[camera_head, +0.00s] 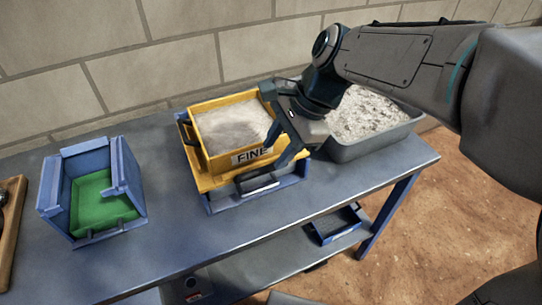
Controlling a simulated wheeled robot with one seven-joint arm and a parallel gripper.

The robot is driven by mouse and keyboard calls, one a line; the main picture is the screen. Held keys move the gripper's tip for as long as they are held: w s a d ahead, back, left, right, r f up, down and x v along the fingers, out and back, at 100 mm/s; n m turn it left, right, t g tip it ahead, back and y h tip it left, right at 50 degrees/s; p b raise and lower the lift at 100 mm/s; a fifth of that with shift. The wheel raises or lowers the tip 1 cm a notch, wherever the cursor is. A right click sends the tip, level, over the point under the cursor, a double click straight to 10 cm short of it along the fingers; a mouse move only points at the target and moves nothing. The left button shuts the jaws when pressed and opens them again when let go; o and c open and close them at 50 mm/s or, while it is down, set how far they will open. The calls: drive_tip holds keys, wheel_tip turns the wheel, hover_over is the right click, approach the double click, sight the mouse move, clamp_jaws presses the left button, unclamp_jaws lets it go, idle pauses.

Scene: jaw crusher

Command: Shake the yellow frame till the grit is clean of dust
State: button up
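The yellow frame (212,164) sits in a blue tray (217,204) on the bench, its front marked "FINE". Pale grit (228,122) fills it, with a slightly darker, finer patch in the middle. My gripper (277,152) points down at the frame's front right corner, beside the label. Its fingers overlap the frame's right side in the picture, and I cannot tell whether they are closed on it. The frame's right wall is mostly hidden behind my gripper. A dark handle (258,184) shows on the front, below the label.
A grey bin (377,142) of coarse pale rubble stands close on the right, partly behind my arm. A blue open-fronted box (128,178) with a green floor stands left. A wooden tray (10,232) is at the left edge. The bench front (185,252) is clear; a wall stands behind.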

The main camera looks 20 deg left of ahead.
sight(264, 168)
drive_tip(key=x, duration=0.5)
clamp_jaws()
